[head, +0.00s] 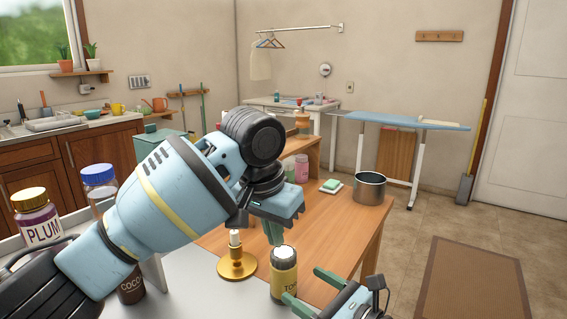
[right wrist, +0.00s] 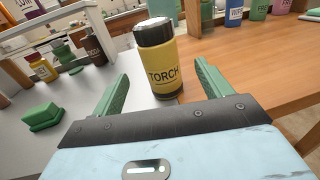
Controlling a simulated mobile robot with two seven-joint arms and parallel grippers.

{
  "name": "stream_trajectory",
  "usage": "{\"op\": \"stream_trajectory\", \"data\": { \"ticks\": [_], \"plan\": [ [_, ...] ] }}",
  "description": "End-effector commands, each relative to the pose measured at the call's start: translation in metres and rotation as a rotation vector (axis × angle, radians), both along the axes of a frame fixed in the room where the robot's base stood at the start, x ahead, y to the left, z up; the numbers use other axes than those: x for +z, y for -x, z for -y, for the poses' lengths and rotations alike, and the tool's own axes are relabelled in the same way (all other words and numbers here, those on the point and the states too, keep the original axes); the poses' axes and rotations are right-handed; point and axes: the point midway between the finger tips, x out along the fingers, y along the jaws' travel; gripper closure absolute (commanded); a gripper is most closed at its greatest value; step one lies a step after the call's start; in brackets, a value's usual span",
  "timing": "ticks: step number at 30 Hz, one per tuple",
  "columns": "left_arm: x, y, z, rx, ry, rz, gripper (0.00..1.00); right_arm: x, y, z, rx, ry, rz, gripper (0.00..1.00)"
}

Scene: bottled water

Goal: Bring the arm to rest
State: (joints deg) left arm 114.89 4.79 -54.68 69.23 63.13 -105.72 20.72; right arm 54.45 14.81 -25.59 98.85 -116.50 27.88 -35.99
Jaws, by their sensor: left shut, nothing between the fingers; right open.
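My left arm reaches across the middle of the head view, and my left gripper (head: 273,231) points down above the table with its green fingers shut and empty. My right gripper (head: 309,290) is low in the head view with its green fingers apart. It also shows in the right wrist view (right wrist: 161,78), open. A yellow and black torch (head: 284,274) stands upright beside it. In the right wrist view the torch (right wrist: 162,76) appears between the open fingers, with visible gaps on both sides; they do not grip it.
A brass candle holder (head: 237,265) stands left of the torch. A plum jar (head: 37,219) and a blue-lidded jar (head: 99,182) are at left.

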Motion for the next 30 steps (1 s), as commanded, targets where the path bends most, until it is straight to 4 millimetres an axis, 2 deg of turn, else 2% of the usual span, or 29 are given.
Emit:
{"op": "stream_trajectory", "data": {
  "ticks": [6, 14, 17, 20, 30],
  "plan": [
    [0.0, 0.0, 0.0, 0.0, 0.0, 0.0, 1.0, 0.0, 0.016, 0.017, 0.0, -0.001, -0.001, 0.22],
    [0.001, 0.0, 0.0, 0.0, 0.001, 0.001, 1.0, 0.002, 0.019, 0.02, 0.0, 0.0, 0.001, 0.22],
    [0.011, 0.001, 0.0, 0.0, 0.0, 0.007, 1.0, 0.011, 0.019, 0.02, 0.0, 0.0, 0.008, 0.22],
    [0.035, 0.002, 0.0, 0.0, 0.0, 0.024, 1.0, 0.035, 0.018, 0.02, 0.0, -0.001, 0.025, 0.22],
    [0.161, 0.013, 0.0, 0.0, 0.001, 0.127, 1.0, 0.159, 0.016, 0.02, 0.0, 0.0, 0.127, 0.22]
  ]
}}
